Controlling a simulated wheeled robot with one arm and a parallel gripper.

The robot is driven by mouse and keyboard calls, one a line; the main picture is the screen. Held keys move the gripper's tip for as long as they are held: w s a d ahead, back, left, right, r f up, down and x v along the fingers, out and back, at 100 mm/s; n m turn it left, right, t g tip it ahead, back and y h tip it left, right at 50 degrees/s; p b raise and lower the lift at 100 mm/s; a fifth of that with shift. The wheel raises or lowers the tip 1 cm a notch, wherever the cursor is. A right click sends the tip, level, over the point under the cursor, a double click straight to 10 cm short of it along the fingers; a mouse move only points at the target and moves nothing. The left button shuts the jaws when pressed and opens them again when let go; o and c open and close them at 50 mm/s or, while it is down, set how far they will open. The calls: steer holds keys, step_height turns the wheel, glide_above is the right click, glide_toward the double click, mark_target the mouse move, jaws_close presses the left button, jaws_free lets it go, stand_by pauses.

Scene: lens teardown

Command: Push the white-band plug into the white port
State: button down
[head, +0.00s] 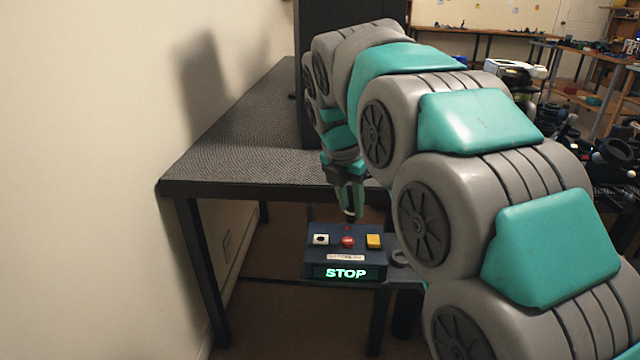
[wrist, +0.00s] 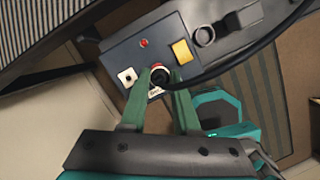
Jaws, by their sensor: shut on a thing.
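My gripper (head: 350,208) is shut on a dark plug, and a small pale band shows at its fingertips in the head view. In the wrist view the plug (wrist: 160,80) sits between the green fingers, with a black cable running off to the right. The plug is apart from the white port and appears above the red button (head: 347,241). The white port (head: 320,240) is a white square with a dark hole, at the left of the dark blue box (head: 318,258). It also shows in the wrist view (wrist: 128,77), left of the fingers.
A yellow square (head: 374,241) is on the box's right side. A round dark holder (head: 398,258) stands beside the box. The box display reads STOP. A dark table (head: 245,125) lies behind. The black cable (wrist: 250,55) crosses the wrist view.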

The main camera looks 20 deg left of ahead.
steer(key=a+r+n, duration=0.1)
steer(key=a+n, duration=0.1)
steer(key=a, duration=0.4)
steer(key=shift+s+y, duration=0.25)
steer(key=shift+y, duration=0.05)
steer(key=shift+a+f, duration=0.1)
steer(key=shift+f, duration=1.15)
steer(key=shift+f+b, duration=0.85)
steer(key=shift+f, duration=0.75)
steer(key=shift+r+p, duration=0.1)
steer(key=shift+p, duration=1.05)
steer(key=shift+f, duration=0.6)
steer(key=c, duration=0.6)
jaws_free()
steer(key=shift+o, duration=0.2)
